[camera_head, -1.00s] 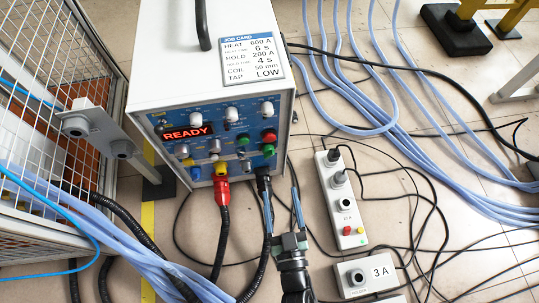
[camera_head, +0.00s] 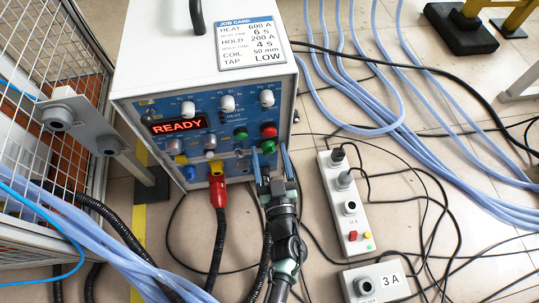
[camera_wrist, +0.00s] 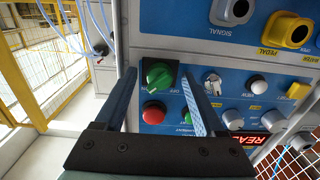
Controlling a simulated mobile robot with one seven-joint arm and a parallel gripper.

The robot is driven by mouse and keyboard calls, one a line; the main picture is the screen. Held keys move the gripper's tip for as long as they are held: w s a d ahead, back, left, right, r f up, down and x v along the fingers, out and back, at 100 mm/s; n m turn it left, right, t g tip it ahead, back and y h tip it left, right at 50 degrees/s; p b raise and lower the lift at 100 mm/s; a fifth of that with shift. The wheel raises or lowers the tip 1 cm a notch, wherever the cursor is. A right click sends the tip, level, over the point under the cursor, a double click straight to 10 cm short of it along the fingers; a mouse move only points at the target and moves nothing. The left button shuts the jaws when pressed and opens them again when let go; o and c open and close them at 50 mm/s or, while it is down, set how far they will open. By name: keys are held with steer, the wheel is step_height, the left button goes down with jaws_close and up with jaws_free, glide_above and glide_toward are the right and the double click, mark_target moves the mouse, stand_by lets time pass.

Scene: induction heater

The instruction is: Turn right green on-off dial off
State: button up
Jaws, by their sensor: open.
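The right green on-off dial (camera_wrist: 160,75) sits on a black square plate on the blue panel, with a raised grip bar that looks slightly tilted. In the head view it shows at the panel's lower right (camera_head: 268,147), below a red button (camera_head: 268,130). My gripper (camera_head: 270,156) is open and empty, just in front of the panel. In the wrist view its fingers (camera_wrist: 159,78) lie on either side of the dial, apart from it. Whether the fingertips reach the dial's depth is unclear. A second green control (camera_head: 240,133) sits to the left, partly hidden by a finger in the wrist view.
The white heater cabinet (camera_head: 160,40) shows READY on its red display (camera_head: 179,125). A red connector (camera_head: 218,190) with a black cable hangs left of my gripper. A grey control box (camera_head: 345,200) stands on the floor at right. Blue hoses and cables cover much of the floor.

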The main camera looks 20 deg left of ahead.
jaws_close()
stand_by(0.4)
steer(key=shift+n, duration=0.4)
steer(key=n+b, duration=0.1)
steer(key=n, duration=1.5)
steer(key=shift+d+n, duration=0.15)
steer(key=shift+n, duration=0.55)
